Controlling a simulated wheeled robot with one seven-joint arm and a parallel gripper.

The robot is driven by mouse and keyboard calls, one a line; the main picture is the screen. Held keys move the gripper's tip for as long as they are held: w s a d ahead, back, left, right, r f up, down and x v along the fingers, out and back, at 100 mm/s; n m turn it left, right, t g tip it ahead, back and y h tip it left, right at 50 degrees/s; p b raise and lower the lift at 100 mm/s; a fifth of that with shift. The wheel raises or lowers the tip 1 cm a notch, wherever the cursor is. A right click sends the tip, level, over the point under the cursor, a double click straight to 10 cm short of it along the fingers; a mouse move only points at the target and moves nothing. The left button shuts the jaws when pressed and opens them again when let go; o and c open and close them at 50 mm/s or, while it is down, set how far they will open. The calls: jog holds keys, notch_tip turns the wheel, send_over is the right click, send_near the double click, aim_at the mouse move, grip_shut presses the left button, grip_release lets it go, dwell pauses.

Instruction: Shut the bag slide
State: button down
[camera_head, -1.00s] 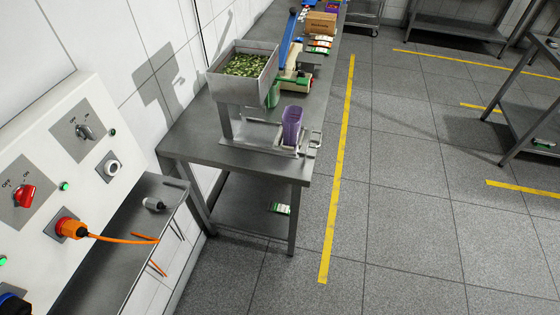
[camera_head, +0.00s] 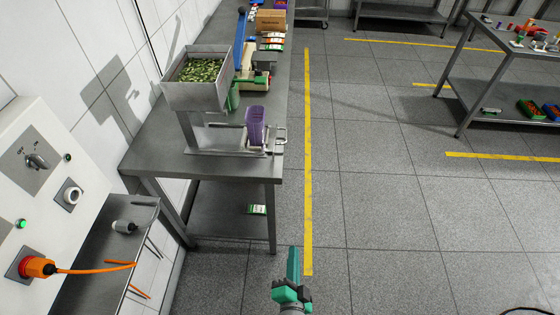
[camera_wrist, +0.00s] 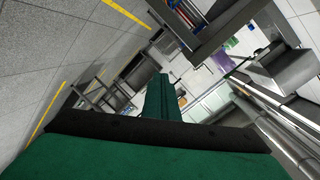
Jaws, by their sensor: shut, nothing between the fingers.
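A metal hopper (camera_head: 193,92) full of green pieces stands on a steel table (camera_head: 150,150). Below it to the right is a slide mechanism with a metal handle (camera_head: 280,138), next to a purple bag (camera_head: 256,125) that stands upright. How far the slide is open cannot be told at this size. My gripper (camera_head: 293,262), green and black, is shut and empty, low in front of the table and well apart from the slide. In the wrist view the purple bag (camera_wrist: 231,43) shows small, and my green finger (camera_wrist: 160,100) points toward the room.
A control panel (camera_head: 40,190) with an orange plug (camera_head: 36,267) and cable stands at the left. A blue-handled device (camera_head: 241,40) and a cardboard box (camera_head: 271,20) are farther along the table. Another table (camera_head: 490,70) stands at the right. The floor between is clear.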

jog(key=w+r+m+t+y, duration=0.1)
jog(key=w+r+m+y, duration=0.15)
jog(key=w, duration=0.85)
jog(key=m+y, duration=0.2)
send_near(281, 167)
jog(key=d+r, duration=0.2)
jog(key=d, duration=0.1)
jog(key=shift+t, duration=0.4)
jog(key=shift+w+a+r, duration=0.1)
jog(key=shift+w+a, duration=0.85)
jog(key=shift+w, duration=0.65)
jog(key=shift+w+a+r, duration=0.1)
jog(key=shift+w+a, duration=0.9)
jog(key=shift+w, duration=0.6)
jog(key=shift+w+a, duration=0.95)
jog(key=shift+w, duration=0.65)
